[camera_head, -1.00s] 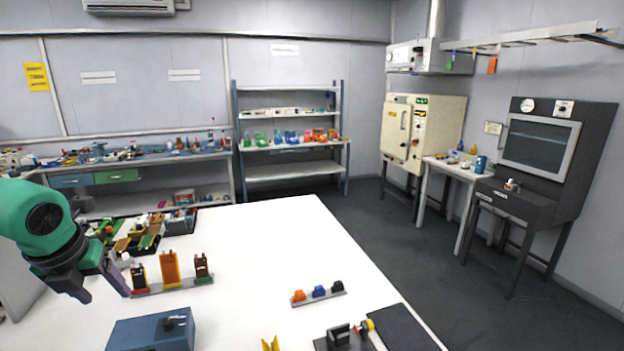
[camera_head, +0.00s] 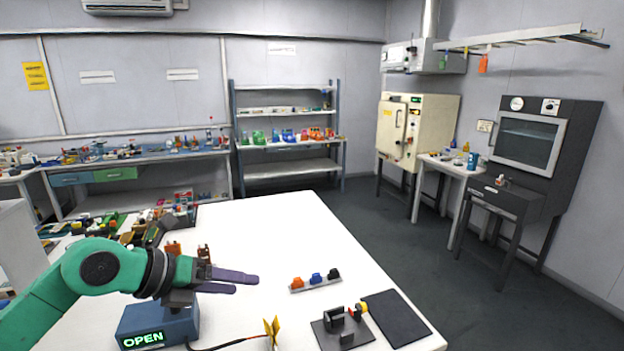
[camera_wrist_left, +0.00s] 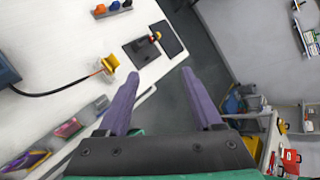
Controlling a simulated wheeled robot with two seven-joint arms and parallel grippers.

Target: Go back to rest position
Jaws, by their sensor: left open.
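My left gripper (camera_head: 236,281) is in the head view at the end of a green arm from the left. It points right above the white table (camera_head: 262,217), with its purple fingers apart and nothing between them. In the left wrist view the open fingers (camera_wrist_left: 160,100) show with the table edge and floor beyond. A blue box (camera_head: 143,320) with a green OPEN display sits under the arm. My right gripper is in neither view.
A strip with orange, blue and black pieces (camera_head: 316,282) lies on the table, near a black fixture (camera_head: 339,328) and a dark mat (camera_head: 396,318). A yellow piece (camera_head: 271,329) with a cable stands at the front. The table's middle is clear.

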